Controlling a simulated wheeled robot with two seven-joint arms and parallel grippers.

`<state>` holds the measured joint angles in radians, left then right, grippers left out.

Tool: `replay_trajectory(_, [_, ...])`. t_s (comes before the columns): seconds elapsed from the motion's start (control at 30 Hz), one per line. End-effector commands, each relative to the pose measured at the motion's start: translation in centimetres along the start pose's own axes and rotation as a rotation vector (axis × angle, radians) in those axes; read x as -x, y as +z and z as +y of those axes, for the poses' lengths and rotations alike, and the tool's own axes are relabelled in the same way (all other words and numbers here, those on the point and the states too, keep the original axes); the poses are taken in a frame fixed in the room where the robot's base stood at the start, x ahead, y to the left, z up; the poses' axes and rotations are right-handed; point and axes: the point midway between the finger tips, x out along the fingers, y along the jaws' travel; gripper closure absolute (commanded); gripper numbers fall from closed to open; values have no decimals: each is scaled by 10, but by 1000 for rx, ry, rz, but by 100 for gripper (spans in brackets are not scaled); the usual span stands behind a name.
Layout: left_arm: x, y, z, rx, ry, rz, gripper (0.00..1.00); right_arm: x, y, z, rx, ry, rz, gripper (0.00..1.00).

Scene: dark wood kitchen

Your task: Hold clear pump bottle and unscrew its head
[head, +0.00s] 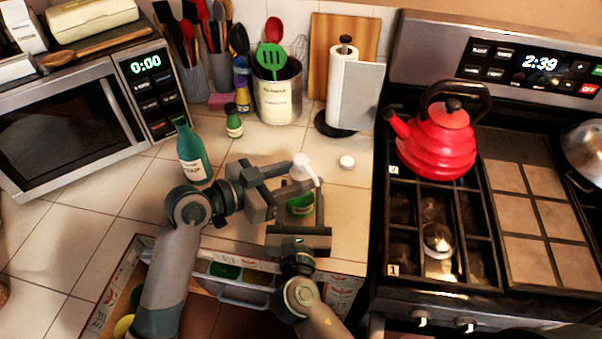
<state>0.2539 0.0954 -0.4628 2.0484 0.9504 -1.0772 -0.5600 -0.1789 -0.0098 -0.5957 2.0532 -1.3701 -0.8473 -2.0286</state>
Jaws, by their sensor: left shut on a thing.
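The clear pump bottle (301,203) stands upright on the tiled counter near its front edge, with green at its lower part. Its white pump head (303,166) is on top. My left gripper (287,188) reaches in from the left and is shut on the bottle's upper body, just below the head. My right gripper (301,212) comes from the front, its fingers pointing away from me along the bottle's lower part. The arms and fingers hide part of the bottle, and whether the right fingers touch it is unclear.
A small white round object (347,162) lies on the counter to the right. A paper towel holder (343,90) is behind. The stove (385,250) bounds the right; an open drawer (245,292) is below.

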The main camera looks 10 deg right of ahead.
Motion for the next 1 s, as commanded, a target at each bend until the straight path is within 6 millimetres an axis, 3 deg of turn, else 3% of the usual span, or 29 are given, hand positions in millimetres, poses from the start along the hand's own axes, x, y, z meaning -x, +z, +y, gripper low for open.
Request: replay_trajectory(1.0, [-1,1,1,151,-571,-1,89,0,2,1,-2,2,-3,75])
